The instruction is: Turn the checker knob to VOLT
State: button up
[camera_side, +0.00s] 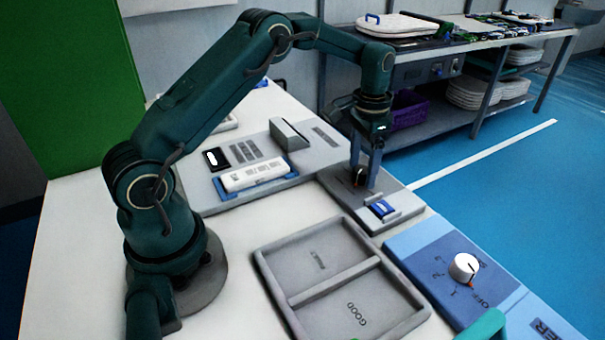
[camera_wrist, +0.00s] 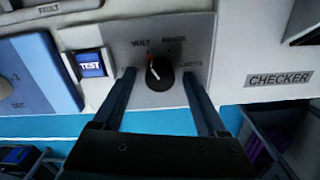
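The checker knob (camera_wrist: 161,78) is a round black dial on a grey panel, with a red-and-white pointer mark at its upper left. The mark points roughly toward the word VOLT (camera_wrist: 140,42); other labels sit at its upper right and right, partly unreadable. My gripper (camera_wrist: 159,74) is open, its two fingers on either side of the knob with a gap showing on each side. In the side view my gripper (camera_side: 366,172) points down at the checker panel (camera_side: 396,196), its fingers around the mostly hidden knob (camera_side: 358,178).
A blue TEST button (camera_wrist: 90,64) lies left of the knob; it also shows in the side view (camera_side: 382,209). A blue panel with a white dial (camera_side: 464,267), a grey two-part tray (camera_side: 325,290) and a white device in a blue holder (camera_side: 255,176) are nearby.

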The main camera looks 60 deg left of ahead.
aim_at(362, 169)
jog(key=shift+r, duration=2.55)
